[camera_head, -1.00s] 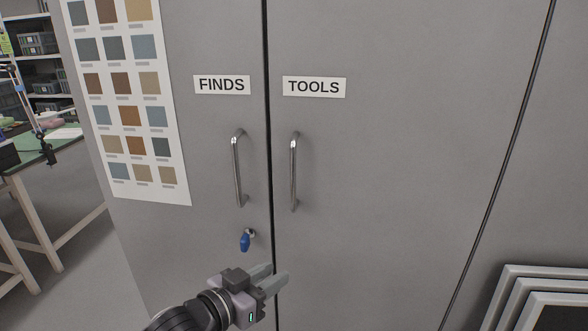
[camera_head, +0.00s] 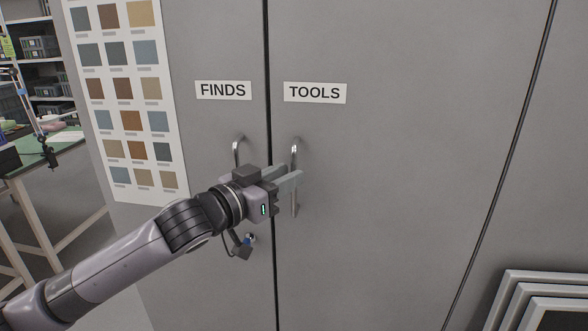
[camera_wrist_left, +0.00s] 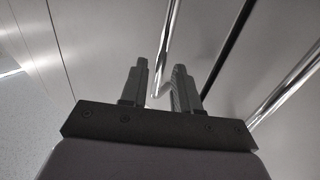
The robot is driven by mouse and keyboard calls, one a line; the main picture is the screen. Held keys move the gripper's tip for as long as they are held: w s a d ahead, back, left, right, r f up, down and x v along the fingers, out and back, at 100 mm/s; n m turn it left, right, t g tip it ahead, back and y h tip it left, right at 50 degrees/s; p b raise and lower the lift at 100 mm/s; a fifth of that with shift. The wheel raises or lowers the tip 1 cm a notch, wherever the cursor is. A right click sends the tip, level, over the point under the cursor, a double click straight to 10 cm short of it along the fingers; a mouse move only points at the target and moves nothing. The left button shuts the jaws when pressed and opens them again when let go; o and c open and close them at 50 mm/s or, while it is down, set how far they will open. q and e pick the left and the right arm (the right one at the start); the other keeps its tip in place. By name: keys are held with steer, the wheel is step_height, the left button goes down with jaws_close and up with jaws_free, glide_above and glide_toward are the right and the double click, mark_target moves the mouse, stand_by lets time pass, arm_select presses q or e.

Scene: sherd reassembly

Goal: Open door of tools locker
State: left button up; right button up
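The grey locker door marked TOOLS (camera_head: 400,180) is closed, flush with the door marked FINDS to its left. Its upright metal handle (camera_head: 294,153) shows above and below my left gripper (camera_head: 291,177), which crosses its middle. In the left wrist view, the fingers of my left gripper (camera_wrist_left: 160,82) stand apart. The tools handle (camera_wrist_left: 167,50) runs between them near the tips, with visible space around the bar. I cannot tell whether either finger touches it. My right gripper is not in view.
The FINDS door's handle (camera_head: 237,150) is just left of the seam, partly hidden by my gripper. A key with a dark tag (camera_head: 243,250) hangs below it. A colour chart (camera_head: 130,110) is at left. Stacked frames (camera_head: 540,300) lean at lower right.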

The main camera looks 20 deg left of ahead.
arm_select(q)
steer(key=shift+x, duration=1.45)
jaws_close()
steer(key=shift+s+d+f, duration=0.1)
steer(key=shift+s, duration=0.05)
